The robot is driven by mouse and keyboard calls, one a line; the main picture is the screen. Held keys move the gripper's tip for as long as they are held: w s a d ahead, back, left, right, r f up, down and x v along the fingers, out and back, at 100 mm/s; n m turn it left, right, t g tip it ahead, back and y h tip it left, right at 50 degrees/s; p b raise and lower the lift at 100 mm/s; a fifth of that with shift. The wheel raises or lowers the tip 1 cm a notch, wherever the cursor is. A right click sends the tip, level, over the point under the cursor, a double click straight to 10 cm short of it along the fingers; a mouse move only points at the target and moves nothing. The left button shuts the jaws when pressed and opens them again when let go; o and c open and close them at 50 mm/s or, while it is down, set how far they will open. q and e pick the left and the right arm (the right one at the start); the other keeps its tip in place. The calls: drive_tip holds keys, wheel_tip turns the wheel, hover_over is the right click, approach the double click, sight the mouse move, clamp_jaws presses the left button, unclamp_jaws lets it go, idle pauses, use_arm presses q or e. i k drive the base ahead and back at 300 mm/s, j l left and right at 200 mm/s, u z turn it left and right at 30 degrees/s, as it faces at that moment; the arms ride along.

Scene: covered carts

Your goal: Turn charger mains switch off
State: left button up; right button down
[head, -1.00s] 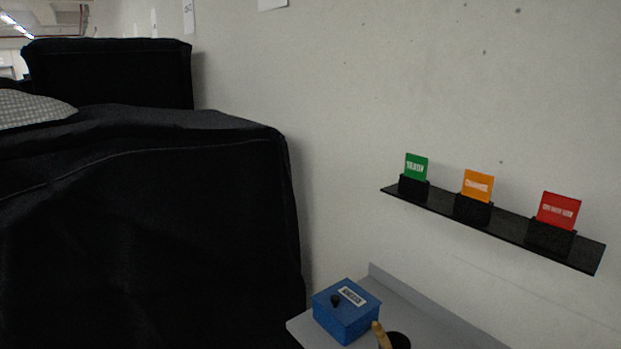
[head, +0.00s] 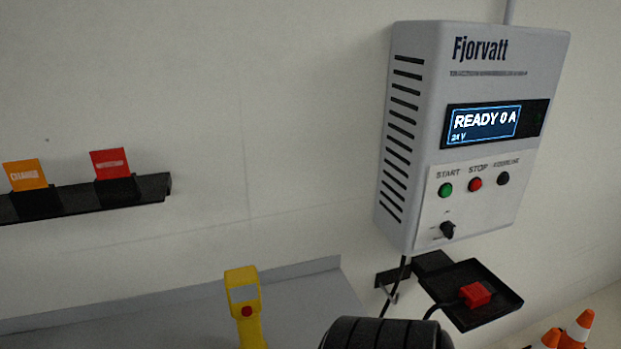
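The charger (head: 480,130) is a grey wall box marked Fjorvatt in the head view, at the upper right. Its lit display (head: 486,126) reads READY 0 A and 24 V. Below are a green START button (head: 445,190), a red STOP button (head: 475,184) and a third, dark button (head: 503,178). A black rotary knob (head: 447,230) sits low on the front panel; its small labels are too blurred to read. I cannot tell which of these is the mains switch. Neither of my grippers shows.
A black tray (head: 500,318) below the charger holds a red connector (head: 475,294). A yellow handheld device (head: 243,300) stands by the grey shelf (head: 300,285). A black ribbed object (head: 385,335) is at the bottom. Orange cones (head: 577,330) stand at lower right. A card rack (head: 150,190) is left.

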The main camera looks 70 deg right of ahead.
sight(448, 228)
drive_tip(key=z, duration=3.2)
